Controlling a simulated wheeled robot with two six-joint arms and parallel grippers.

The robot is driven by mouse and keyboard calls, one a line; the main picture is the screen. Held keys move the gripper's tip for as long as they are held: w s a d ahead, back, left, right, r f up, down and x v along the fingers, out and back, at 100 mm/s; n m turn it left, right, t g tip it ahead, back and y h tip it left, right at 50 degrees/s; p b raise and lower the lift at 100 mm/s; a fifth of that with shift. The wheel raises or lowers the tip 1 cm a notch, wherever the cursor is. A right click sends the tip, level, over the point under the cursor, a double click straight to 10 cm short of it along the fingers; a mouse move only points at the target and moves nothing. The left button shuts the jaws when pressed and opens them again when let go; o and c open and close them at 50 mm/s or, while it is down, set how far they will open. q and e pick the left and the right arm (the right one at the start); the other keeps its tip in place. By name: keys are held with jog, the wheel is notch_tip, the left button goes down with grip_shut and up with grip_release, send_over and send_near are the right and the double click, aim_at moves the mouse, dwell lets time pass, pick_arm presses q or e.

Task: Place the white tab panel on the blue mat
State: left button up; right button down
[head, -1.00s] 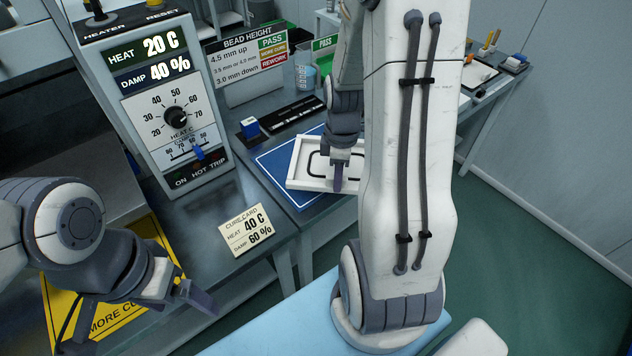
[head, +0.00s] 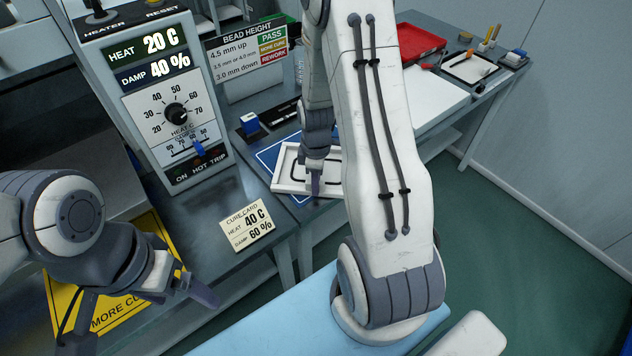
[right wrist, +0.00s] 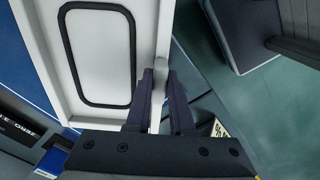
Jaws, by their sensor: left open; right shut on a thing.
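The white tab panel (head: 283,181) is a shallow white frame with a black rounded outline on its face. My right gripper (head: 316,190) is shut on its near edge, and the wrist view shows my fingers (right wrist: 158,95) closed on that white edge. The panel is over the blue mat (head: 268,157), covering most of it; I cannot tell whether they touch. The mat also shows in the wrist view (right wrist: 30,65), left of the panel. My left gripper (head: 145,315) is open and empty at the lower left, away from the panel.
A control box (head: 165,95) with a dial stands left of the mat. A cure card (head: 246,224) lies near the bench's front edge. A blue-and-white block (head: 250,124) and a bead height sign (head: 247,60) stand behind. A red tray (head: 420,42) is at the back right.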

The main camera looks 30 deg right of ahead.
jog(key=shift+f, duration=0.15)
jog(key=c, duration=0.8)
grip_release()
notch_tip(320, 180, up, 12)
jog(key=s+a+r, duration=0.3)
jog(key=a, duration=0.6)
jog(key=s+a+r, duration=0.3)
jog(key=a, duration=0.5)
jog(key=s+a+m, duration=0.1)
jog(key=s+a, duration=0.1)
jog(key=s, duration=0.2)
jog(key=s+a+r, duration=0.1)
jog(key=s+a, duration=0.2)
jog(key=s, duration=0.1)
jog(key=s+a+m+y, duration=0.1)
jog(key=s+a, duration=0.2)
jog(key=s, duration=0.1)
jog(key=shift+s+a+r+m, duration=0.1)
jog(key=shift+s+r+m, duration=0.1)
jog(key=shift+s+m, duration=0.1)
